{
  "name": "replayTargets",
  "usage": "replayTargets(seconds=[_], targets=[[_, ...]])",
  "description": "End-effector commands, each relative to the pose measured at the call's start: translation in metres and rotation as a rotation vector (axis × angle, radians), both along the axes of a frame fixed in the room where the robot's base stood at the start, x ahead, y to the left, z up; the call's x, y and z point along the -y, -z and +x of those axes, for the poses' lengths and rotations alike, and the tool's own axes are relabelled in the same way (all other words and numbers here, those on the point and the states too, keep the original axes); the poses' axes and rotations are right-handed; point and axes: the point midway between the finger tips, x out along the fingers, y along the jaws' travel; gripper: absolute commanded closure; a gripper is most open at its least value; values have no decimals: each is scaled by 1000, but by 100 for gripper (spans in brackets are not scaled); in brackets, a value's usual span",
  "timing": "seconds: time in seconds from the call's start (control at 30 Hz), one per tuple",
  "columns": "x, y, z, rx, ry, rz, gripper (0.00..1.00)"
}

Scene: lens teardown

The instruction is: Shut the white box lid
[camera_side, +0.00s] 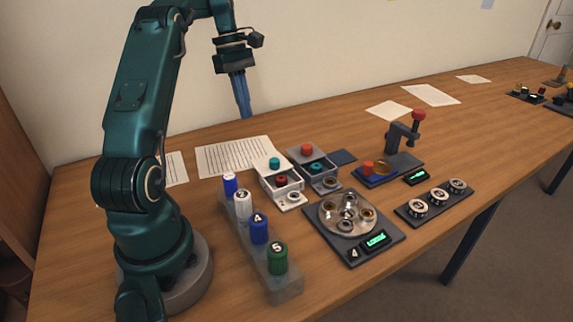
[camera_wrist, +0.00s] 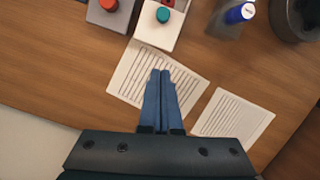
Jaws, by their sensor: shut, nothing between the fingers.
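The white box (camera_side: 283,186) stands on the table right of the bottle rack. Its lid (camera_side: 262,165), with a teal knob (camera_side: 274,163), is open at the back side, and a red part shows inside. In the wrist view the lid (camera_wrist: 152,34) lies at the top with its teal knob (camera_wrist: 163,15); most of the box is cut off by the edge. My gripper (camera_side: 245,117) points down, shut and empty, in the air behind the box. In the wrist view its blue fingertips (camera_wrist: 160,73) are together over a printed sheet, apart from the lid.
A grey box (camera_side: 324,181) with a red-knobbed open lid stands close on the right. A rack of capped bottles (camera_side: 262,262) is in front left. A round tray of parts (camera_side: 348,214) is to the right. Printed sheets (camera_side: 232,156) lie flat behind the boxes.

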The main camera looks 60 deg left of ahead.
Motion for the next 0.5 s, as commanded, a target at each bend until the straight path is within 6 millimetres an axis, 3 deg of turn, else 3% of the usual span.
replayTargets(seconds=[0.33, 0.5], targets=[[12, 41, 2, -3, 3, -3, 100], [20, 72, 4, -4, 3, -4, 100]])
